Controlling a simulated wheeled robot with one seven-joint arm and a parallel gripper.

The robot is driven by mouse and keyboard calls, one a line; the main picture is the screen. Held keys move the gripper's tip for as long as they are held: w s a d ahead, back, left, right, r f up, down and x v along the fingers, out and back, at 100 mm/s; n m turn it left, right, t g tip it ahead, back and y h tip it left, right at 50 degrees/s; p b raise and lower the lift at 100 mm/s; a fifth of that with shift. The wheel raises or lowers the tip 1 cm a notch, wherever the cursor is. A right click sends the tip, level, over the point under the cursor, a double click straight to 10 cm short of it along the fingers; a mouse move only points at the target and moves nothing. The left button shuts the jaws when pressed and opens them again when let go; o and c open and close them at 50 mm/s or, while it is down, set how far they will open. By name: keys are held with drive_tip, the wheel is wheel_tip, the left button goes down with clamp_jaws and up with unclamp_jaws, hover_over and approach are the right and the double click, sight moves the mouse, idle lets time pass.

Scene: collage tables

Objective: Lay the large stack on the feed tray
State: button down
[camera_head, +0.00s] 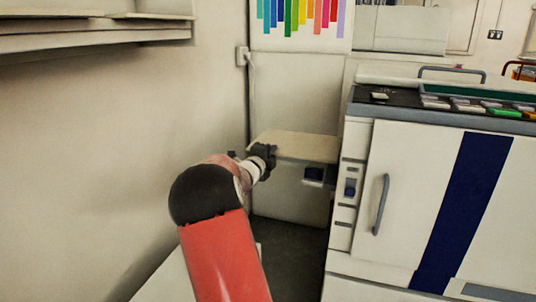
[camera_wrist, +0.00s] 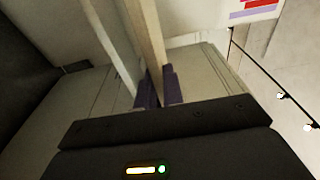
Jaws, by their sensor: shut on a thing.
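My gripper (camera_head: 262,155) is at the left edge of a flat tan slab (camera_head: 305,146) that looks like the large stack, in the head view. In the wrist view, the purple-tipped fingers of my gripper (camera_wrist: 160,88) are shut on the edge of a thin beige slab (camera_wrist: 147,30), which runs up and away from them. A second pale strip (camera_wrist: 98,25) runs beside it, apart from it; I cannot tell whether it is the feed tray. In the head view, the slab is level above a pale box-like part; I cannot tell whether they touch. No separate tray surface shows clearly.
A large white machine (camera_head: 420,190) with a handle and blue stripe stands to the right, close to the slab. A plain wall (camera_head: 90,130) is at left, with a shelf (camera_head: 90,38) high up. A colour chart (camera_head: 300,14) hangs behind. Dark floor shows below.

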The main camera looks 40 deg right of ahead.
drive_tip(key=p+x, duration=0.1)
drive_tip(key=x, duration=0.2)
drive_tip(key=shift+w+d+r+p, duration=0.1)
drive_tip(key=shift+w+r+p, duration=0.1)
drive_tip(key=shift+w+p, duration=0.1)
wheel_tip(320, 180, down, 6)
drive_tip(key=b, duration=0.6)
drive_tip(key=shift+d, duration=0.1)
drive_tip(key=c, duration=1.5)
unclamp_jaws()
drive_tip(key=shift+o, duration=0.2)
drive_tip(key=shift+f, duration=0.1)
drive_tip(key=v, duration=0.8)
drive_tip(key=shift+b, duration=0.35)
